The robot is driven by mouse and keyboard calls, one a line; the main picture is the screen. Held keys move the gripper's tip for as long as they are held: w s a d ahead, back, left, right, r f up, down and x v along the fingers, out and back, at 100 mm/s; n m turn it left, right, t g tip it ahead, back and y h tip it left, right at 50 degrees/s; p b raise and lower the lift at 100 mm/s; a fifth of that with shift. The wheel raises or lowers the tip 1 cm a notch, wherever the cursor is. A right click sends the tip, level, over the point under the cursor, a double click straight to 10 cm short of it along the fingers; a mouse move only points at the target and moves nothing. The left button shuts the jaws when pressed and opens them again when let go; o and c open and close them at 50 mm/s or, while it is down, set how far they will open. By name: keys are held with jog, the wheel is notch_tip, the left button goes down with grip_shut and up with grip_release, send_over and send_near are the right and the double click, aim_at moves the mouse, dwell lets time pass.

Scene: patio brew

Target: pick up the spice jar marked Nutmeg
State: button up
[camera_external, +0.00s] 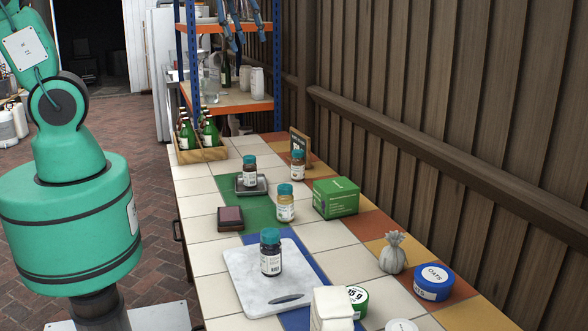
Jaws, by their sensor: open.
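Several spice jars with teal lids stand upright on the tiled counter. One dark jar (271,258) is on the marble board, and a yellowish jar (285,207) stands behind it on the tiles. A brown jar (249,174) is on a small grey metal tray, and another brown jar (298,168) stands near the small sign. Their labels are too small to read, so I cannot tell which is Nutmeg. My gripper (250,43) shows at the top edge as two blue fingers, apart and empty, pointing down. It is well above the counter, in front of the shelf in the picture.
The marble board (241,279) has a dark handle slot. A bottle crate (205,155) is behind. A wooden wall borders the counter's right.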

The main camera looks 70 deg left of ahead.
jog(key=w+a+f, duration=0.3)
jog(key=w+f, duration=0.1)
jog(key=w, duration=0.3)
jog(key=g, duration=0.4)
send_near(298, 151)
jog(key=shift+s+b, duration=0.3)
jog(key=shift+b, duration=0.05)
jog(key=shift+a+f, duration=0.15)
jog(key=shift+f, duration=0.15)
jog(key=shift+f, duration=0.1)
jog(key=shift+f+b, duration=0.65)
jog(key=shift+f, duration=3.55)
